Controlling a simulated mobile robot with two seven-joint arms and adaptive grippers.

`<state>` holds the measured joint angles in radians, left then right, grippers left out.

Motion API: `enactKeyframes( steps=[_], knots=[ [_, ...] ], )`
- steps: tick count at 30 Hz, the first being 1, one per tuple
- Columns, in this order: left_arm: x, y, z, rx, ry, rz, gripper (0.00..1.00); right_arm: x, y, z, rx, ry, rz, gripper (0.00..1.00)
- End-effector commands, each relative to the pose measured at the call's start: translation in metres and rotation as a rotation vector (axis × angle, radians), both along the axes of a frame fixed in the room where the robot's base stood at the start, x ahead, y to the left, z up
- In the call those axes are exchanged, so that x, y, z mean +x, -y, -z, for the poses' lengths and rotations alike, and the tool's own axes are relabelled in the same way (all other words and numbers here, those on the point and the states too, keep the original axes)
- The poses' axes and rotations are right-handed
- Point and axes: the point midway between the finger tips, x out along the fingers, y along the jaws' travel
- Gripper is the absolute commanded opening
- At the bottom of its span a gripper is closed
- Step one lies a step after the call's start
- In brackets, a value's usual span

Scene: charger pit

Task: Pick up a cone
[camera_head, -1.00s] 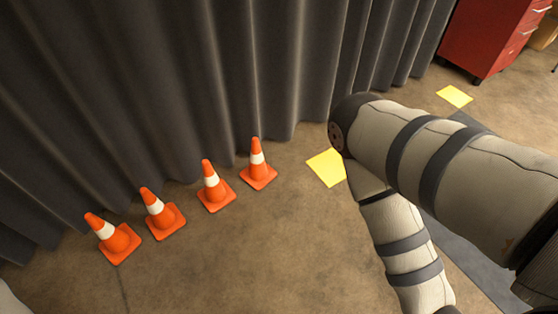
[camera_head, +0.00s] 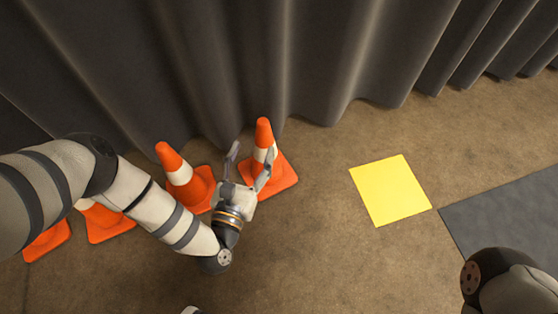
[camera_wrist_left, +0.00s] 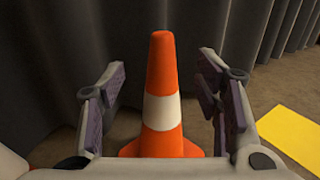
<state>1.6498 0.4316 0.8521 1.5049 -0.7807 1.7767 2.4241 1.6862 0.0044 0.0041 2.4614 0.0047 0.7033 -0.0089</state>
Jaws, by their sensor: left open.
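Several orange cones with white bands stand upright in a row along the curtain. The rightmost cone (camera_head: 267,160) is at my left gripper (camera_head: 250,164), which is open with its fingers pointing towards it. In the left wrist view this cone (camera_wrist_left: 162,95) stands centred between the two spread fingers (camera_wrist_left: 165,100), with gaps on both sides. Another cone (camera_head: 183,178) stands just left of the gripper. Two more cones at the far left are partly hidden behind my left arm. My right gripper is out of view; only part of my right arm shows at the lower right.
A dark grey curtain (camera_head: 330,50) hangs close behind the cones. A yellow square (camera_head: 390,190) lies on the floor to the right, and it also shows in the wrist view (camera_wrist_left: 290,138). A dark mat (camera_head: 510,225) lies further right. The floor between is clear.

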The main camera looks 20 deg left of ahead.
Motion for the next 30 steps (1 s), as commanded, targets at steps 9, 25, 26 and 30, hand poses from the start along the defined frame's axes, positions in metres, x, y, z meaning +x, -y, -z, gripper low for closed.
enactKeyframes(
  steps=[9, 25, 26, 30],
  knots=[
    [0.052, 0.0, 0.006, 0.003, -0.001, 0.001, 0.58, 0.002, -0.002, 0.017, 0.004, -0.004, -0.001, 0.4],
    [0.086, 0.0, 0.008, 0.004, -0.006, 0.002, 0.37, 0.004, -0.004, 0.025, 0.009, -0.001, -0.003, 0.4],
    [0.086, 0.0, 0.008, 0.005, -0.006, 0.002, 0.3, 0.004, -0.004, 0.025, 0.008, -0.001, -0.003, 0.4],
    [0.086, 0.0, 0.008, 0.005, -0.006, 0.002, 0.0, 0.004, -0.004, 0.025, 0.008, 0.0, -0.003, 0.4]
  ],
)
